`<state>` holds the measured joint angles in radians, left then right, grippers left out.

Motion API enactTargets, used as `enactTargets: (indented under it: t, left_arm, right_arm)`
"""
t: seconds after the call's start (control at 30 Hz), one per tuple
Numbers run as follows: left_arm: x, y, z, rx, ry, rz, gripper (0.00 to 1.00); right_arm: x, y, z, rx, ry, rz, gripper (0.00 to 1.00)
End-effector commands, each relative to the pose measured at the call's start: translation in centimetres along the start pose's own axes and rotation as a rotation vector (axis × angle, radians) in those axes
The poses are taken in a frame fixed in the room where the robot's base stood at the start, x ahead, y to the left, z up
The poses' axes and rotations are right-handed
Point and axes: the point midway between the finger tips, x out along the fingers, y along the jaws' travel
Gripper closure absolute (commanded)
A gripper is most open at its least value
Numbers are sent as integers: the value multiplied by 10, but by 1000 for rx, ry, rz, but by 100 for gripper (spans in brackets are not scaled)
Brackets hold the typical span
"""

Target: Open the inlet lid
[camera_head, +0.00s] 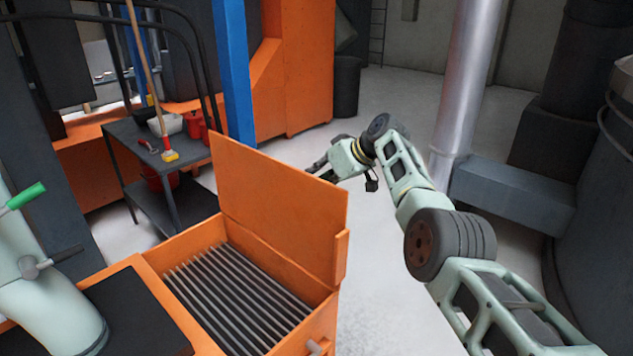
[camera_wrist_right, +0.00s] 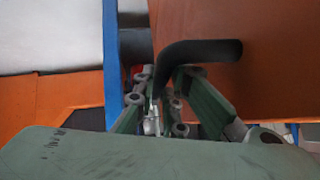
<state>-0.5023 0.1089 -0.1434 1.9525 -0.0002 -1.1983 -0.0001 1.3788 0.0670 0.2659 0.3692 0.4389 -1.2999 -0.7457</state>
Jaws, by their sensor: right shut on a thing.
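The orange inlet lid (camera_head: 275,210) stands nearly upright at the back edge of the orange inlet box (camera_head: 325,325). The open box shows a grate of dark parallel bars (camera_head: 240,295). My right gripper (camera_head: 320,168) is behind the lid's upper right edge, its fingertips partly hidden there. In the right wrist view, my right gripper (camera_wrist_right: 165,90) is shut on the black bent handle (camera_wrist_right: 205,50), with the orange lid (camera_wrist_right: 250,85) behind it. My left gripper is not in view.
A dark cart (camera_head: 155,185) with tools and containers stands left of the lid, near a blue post (camera_head: 235,80). A shiny pipe (camera_head: 468,80) and a grey duct (camera_head: 515,195) are at the right. Grey floor (camera_head: 380,270) is clear between the box and my right arm.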

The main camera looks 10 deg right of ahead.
Motion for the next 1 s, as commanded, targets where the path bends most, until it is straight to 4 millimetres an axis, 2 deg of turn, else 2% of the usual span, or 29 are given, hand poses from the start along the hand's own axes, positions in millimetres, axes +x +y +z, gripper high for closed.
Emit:
enactTargets:
  t: [0.1,0.13,0.23,0.67,0.87,1.0]
  left_arm:
    - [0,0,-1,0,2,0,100]
    - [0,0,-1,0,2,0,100]
    - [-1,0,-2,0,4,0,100]
    - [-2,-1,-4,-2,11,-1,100]
    - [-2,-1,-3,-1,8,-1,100]
    - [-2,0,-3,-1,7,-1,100]
  right_arm:
    - [-1,1,0,2,0,3,100]
    - [-1,1,0,2,0,3,89]
    - [-1,1,0,1,0,2,82]
    - [-4,1,0,0,0,1,82]
    - [-20,1,0,0,1,2,82]
    - [-41,2,0,0,3,4,82]
